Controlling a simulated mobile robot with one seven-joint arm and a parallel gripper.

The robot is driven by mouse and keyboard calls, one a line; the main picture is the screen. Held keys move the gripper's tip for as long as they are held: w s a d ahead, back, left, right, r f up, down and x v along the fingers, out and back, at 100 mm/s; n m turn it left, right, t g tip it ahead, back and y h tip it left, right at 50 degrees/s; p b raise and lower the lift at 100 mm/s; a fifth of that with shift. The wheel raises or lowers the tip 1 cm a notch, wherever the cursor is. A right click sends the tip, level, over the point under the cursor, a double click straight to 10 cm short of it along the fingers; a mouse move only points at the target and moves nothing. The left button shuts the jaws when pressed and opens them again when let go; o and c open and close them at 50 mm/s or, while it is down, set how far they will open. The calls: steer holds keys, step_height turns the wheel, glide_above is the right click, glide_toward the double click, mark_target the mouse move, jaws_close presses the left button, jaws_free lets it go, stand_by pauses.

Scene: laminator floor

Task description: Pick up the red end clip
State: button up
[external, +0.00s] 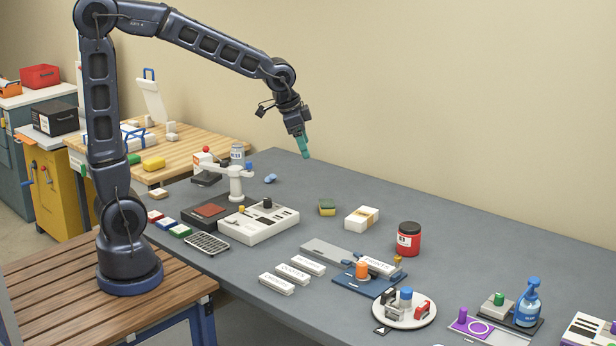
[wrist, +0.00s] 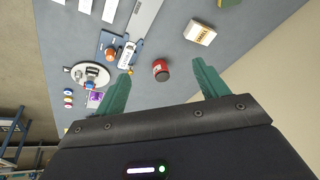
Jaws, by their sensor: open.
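The red end clip (external: 423,309) sits on the right part of a round white plate (external: 385,319) near the front of the grey table in the external view. A blue-topped piece (external: 405,297) and dark and grey clips (external: 391,304) share that plate. In the wrist view the plate (wrist: 71,73) is at the left, and the clip is too small to make out surely. My gripper (external: 305,150) is open and empty, high above the back of the table, far up and left of the clip. Its teal fingers (wrist: 161,70) are spread wide in the wrist view.
A red jar (external: 408,240), a blue fixture (external: 362,285) with an orange knob and a white block (external: 362,217) stand behind the plate. A blue spray bottle (external: 527,303) and purple fixture (external: 478,326) are to its right. The table's back right is clear.

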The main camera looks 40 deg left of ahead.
steer(key=w+d+f+m, duration=0.2)
steer(key=d+f+m, duration=0.15)
steer(key=d, duration=0.75)
steer(key=m+g+h, duration=0.3)
steer(key=m+g, duration=0.1)
steer(key=m, duration=0.1)
glide_toward(422, 304)
steer(key=shift+s+a+r, duration=0.35)
steer(key=shift+s+r, duration=0.2)
steer(key=shift+r, duration=0.05)
steer(key=shift+s+d+f, duration=0.15)
steer(key=shift+d+f, duration=0.15)
steer(key=shift+f, duration=0.1)
steer(key=x, duration=0.4)
steer(key=shift+f, duration=0.15)
steer(key=shift+w+x, duration=0.2)
steer(key=shift+x, duration=0.75)
steer(key=shift+w+x, duration=0.2)
steer(key=shift+x, duration=0.75)
steer(key=shift+w+x, duration=0.2)
steer(key=shift+x, duration=0.75)
steer(key=c, duration=1)
